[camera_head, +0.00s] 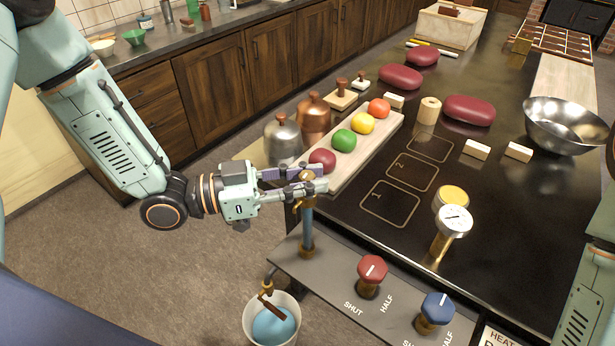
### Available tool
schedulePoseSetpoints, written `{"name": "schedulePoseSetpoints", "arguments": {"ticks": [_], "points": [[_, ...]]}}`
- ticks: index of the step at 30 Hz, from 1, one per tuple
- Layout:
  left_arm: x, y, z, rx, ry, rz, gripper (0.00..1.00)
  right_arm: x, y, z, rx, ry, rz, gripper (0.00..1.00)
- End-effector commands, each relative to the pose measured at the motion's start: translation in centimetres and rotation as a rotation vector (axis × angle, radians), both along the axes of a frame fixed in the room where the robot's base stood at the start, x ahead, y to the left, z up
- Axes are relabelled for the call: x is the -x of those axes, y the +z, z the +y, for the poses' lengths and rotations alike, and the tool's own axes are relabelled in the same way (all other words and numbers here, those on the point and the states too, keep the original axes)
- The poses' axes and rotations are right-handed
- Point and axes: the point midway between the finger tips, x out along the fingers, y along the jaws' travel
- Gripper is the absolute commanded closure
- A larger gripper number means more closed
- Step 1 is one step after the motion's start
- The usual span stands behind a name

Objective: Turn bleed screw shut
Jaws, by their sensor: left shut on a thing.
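The bleed screw (301,204) appears to be the brass-coloured piece at the top of a blue upright pipe (307,225) on the grey panel. My left gripper (312,182) comes in from the left and is shut on it; the fingers hide most of the screw, so its turn position cannot be read. A copper spout (267,287) at the foot of the pipe points down over a white bucket (250,322) with blue contents. My right arm shows at the right edge, but its gripper is out of view.
A red knob (371,270) and a blue knob (436,309) stand on the panel by SHUT and HALF marks. A gauge (454,222) stands behind. A board (383,148) with coloured balls lies just beyond my left gripper. Numbered squares on the black tabletop are clear.

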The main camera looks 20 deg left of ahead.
Motion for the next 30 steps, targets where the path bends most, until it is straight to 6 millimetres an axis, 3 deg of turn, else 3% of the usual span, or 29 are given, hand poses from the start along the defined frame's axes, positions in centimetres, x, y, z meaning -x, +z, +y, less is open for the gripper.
{"name": "schedulePoseSetpoints", "arguments": {"ticks": [4, 5, 13, 23, 30], "points": [[0.1, -0.2, 0.0, -0.002, -0.001, 0.005, 1.00, 0.0, 0.0, 0.0, 0.000, 0.000, 0.000, 0.60], [0.1, -0.2, 0.0, -0.002, -0.001, 0.005, 0.77, 0.0, 0.0, 0.0, 0.000, 0.000, 0.000, 0.60], [0.0, -0.1, 0.0, -0.001, -0.001, 0.003, 0.54, 0.0, 0.0, 0.0, 0.000, 0.000, 0.000, 0.60], [0.0, 0.0, 0.1, 0.000, 0.001, 0.001, 0.54, 0.0, 0.0, 0.0, 0.000, 0.000, 0.000, 0.60], [0.6, 0.1, 1.4, 0.005, 0.005, 0.002, 0.54, 0.0, 0.0, 0.0, 0.000, 0.000, 0.000, 0.60]]}}
